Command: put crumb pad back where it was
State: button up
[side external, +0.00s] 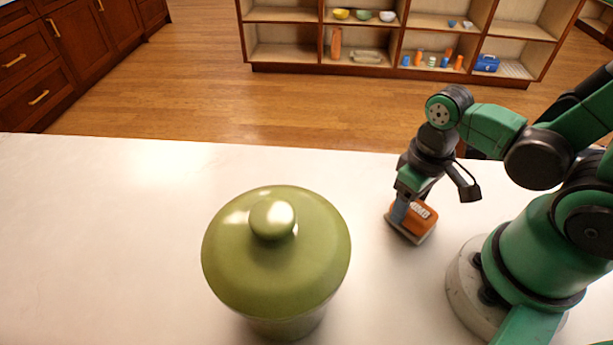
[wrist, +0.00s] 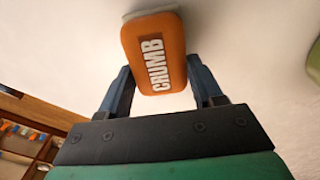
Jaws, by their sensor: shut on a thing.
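The crumb pad (side external: 421,214) is an orange block with a pale base and white lettering. It is at the right of the side view, close to my arm's base. In the wrist view the crumb pad (wrist: 154,50) shows the word CRUMB between the two fingers. My gripper (side external: 399,212) points down and is shut on the pad; its fingers (wrist: 160,85) show on both sides of it in the wrist view. The pad is at or just above the white counter (side external: 110,230); I cannot tell whether it touches.
A large green lidded canister (side external: 277,260) stands on the counter left of the pad; its edge shows at the right of the wrist view (wrist: 314,62). The counter's left part is clear. Shelves (side external: 390,20) with bowls and small items stand across the wooden floor.

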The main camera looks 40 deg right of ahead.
jog(key=o, duration=1.2)
jog(key=shift+r, duration=5.9)
jog(key=w+t, duration=0.3)
jog(key=w, duration=0.1)
jog(key=w+t, duration=0.4)
jog(key=w, duration=0.1)
jog(key=shift+w+d+f, duration=0.1)
jog(key=shift+w, duration=0.05)
